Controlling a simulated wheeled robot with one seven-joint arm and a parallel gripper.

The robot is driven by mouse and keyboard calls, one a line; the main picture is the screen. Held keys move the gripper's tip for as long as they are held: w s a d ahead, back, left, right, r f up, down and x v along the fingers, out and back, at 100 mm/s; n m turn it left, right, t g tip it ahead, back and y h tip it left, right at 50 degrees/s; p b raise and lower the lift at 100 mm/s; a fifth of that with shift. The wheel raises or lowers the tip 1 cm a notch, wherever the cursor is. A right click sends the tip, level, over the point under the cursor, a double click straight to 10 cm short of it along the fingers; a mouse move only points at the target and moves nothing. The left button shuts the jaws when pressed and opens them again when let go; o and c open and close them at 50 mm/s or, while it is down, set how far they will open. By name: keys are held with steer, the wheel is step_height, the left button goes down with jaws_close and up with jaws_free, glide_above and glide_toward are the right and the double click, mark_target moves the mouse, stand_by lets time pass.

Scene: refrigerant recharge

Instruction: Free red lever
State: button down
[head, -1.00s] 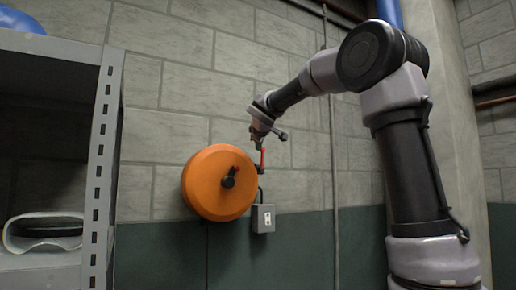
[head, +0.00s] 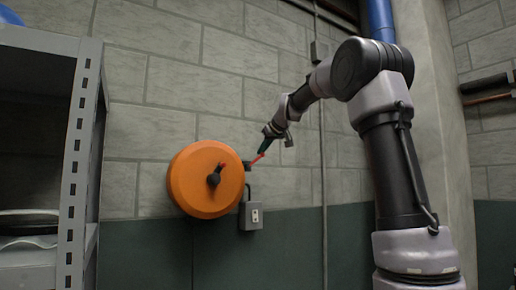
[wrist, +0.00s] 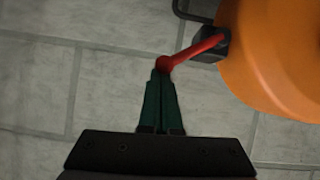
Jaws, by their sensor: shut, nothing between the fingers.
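The red lever (head: 257,159) sticks out from a dark mount on the right side of the round orange drum (head: 187,180). In the head view it slants up to the right. In the wrist view the lever (wrist: 194,52) runs from the dark block (wrist: 214,44) beside the drum (wrist: 275,60) to a round red knob at its free end. My gripper (head: 266,147) is at that free end. In the wrist view the green fingers of my gripper (wrist: 160,73) are together, with their tips at the knob, apparently touching it. Nothing shows between them.
A small black knob with a red part (head: 214,178) is on the drum's front. A grey electrical box (head: 251,216) hangs below the lever. A metal shelf (head: 77,160) stands at the left. A thin vertical pipe (head: 322,150) runs up the wall at the right.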

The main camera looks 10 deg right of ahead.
steer(key=shift+w+d+f+m+y, duration=0.1)
steer(key=shift+d+f+m+y, duration=0.1)
steer(key=shift+f+m+y, duration=0.1)
steer(key=shift+s+a+f, duration=0.15)
steer(key=shift+s+a, duration=0.15)
steer(key=shift+a, duration=0.45)
